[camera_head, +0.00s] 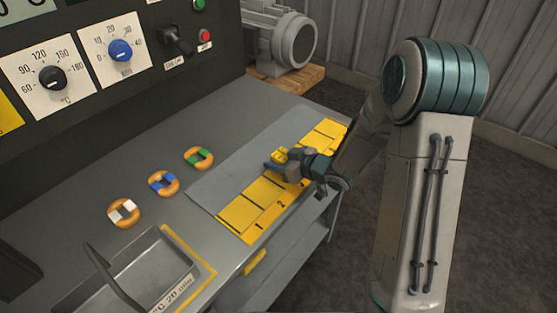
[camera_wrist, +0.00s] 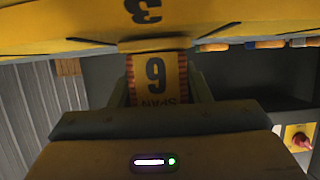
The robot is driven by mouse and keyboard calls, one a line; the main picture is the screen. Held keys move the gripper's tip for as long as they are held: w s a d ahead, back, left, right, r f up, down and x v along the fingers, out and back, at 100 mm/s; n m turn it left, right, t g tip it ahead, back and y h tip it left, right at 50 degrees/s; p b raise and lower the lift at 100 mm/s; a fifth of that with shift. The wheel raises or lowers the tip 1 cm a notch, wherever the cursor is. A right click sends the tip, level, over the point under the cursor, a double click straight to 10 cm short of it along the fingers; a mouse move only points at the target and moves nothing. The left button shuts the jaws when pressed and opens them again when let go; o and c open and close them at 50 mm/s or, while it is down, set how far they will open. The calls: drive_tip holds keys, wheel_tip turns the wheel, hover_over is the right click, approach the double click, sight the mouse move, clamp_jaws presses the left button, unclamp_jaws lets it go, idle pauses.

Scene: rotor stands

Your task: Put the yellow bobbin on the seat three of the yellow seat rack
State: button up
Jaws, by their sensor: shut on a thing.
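The yellow seat rack (camera_head: 241,214) lies along the front edge of the grey bench, with numbers 1 and 2 readable at its near end. My gripper (camera_head: 277,162) is over the middle of the rack and shut on a small yellow piece, the yellow bobbin (camera_head: 281,154). In the wrist view, my gripper (camera_wrist: 159,88) has a yellow face with a black digit and red-striped sides between its fingers. The rack edge (camera_wrist: 200,20) with an upside-down 3 spans the top, close to that piece. I cannot tell whether the bobbin touches the seat. My wrist hides part of the rack.
Rings with white (camera_head: 124,212), blue (camera_head: 163,183) and green (camera_head: 199,158) parts lie in a row on the bench, left of the rack. A grey tray (camera_head: 150,275) stands at the near left. A control panel (camera_head: 85,70) and a motor (camera_head: 280,40) are behind.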

drive_tip(key=shift+f, duration=0.15)
drive_tip(key=o, duration=1.2)
drive_tip(key=shift+c, duration=0.2)
